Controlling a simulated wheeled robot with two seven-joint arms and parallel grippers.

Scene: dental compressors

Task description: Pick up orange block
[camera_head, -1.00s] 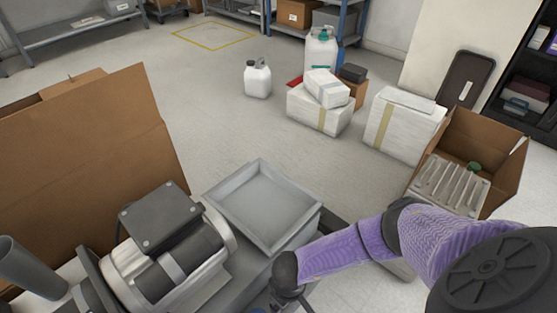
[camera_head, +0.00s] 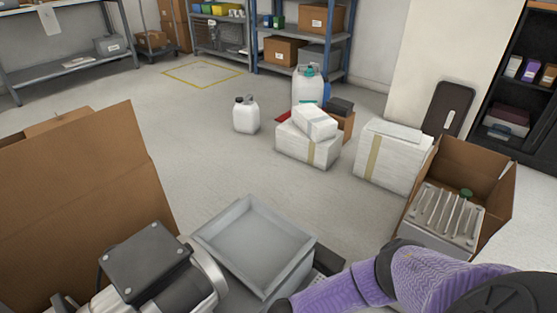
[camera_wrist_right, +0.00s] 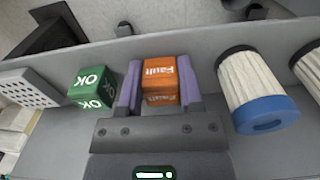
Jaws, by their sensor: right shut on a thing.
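The orange block (camera_wrist_right: 160,82), a cube with white "Fault" lettering, sits between the two purple fingers of my right gripper (camera_wrist_right: 160,88) in the right wrist view. The fingers are shut on its sides. A green "OK" block (camera_wrist_right: 92,86) stands just left of the gripper, outside the fingers. In the head view my purple right arm comes in at the lower right, and its gripper is below the picture edge. The orange block is not visible there. My left gripper is not in view.
A filter with a blue cap (camera_wrist_right: 262,92) stands right of the gripper, with another beside it. A grey wall (camera_wrist_right: 215,48) runs behind the blocks. In the head view a compressor motor (camera_head: 150,268), grey tray (camera_head: 216,251) and open carton (camera_head: 80,185) are close by.

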